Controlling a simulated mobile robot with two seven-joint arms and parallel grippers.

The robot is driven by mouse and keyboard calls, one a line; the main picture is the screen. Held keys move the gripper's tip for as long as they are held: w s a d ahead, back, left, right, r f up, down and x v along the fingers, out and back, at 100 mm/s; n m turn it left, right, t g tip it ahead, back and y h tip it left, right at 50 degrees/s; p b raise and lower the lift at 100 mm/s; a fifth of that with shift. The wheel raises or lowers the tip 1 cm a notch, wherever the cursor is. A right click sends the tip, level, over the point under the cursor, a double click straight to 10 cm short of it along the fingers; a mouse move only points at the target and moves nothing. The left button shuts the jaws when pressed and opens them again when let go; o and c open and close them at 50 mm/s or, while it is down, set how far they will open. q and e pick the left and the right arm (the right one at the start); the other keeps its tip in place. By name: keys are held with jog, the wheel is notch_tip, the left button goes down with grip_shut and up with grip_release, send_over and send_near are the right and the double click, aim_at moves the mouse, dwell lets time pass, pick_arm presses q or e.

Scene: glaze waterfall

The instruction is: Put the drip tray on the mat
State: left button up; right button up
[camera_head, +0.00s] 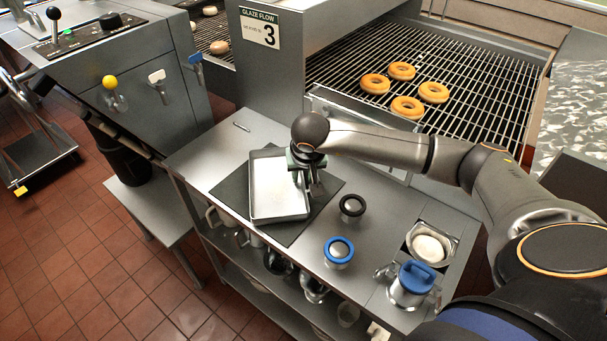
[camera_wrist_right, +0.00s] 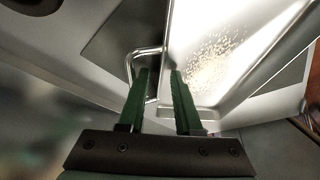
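The drip tray (camera_head: 277,187) is a shallow pale metal pan. It lies on the dark mat (camera_head: 232,190) on the steel table, slightly turned relative to the mat. My right gripper (camera_head: 305,183) points down at the tray's right side. In the right wrist view the two green fingers of the gripper (camera_wrist_right: 160,75) stand apart, with a visible gap. The tray's wire handle (camera_wrist_right: 131,62) and its side wall (camera_wrist_right: 174,45) are close to the fingertips. Crumbs lie on the tray's bright floor. I cannot tell whether the fingers touch the handle. My left gripper is not in view.
A black-ringed part (camera_head: 352,206) and a blue-ringed part (camera_head: 338,251) stand right of the mat. A blue-lidded jug (camera_head: 411,283) stands at the table's front right. Behind is a wire conveyor (camera_head: 470,75) with several doughnuts. Jugs and pots fill the shelf below.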

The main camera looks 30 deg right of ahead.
jog(key=v, duration=1.2)
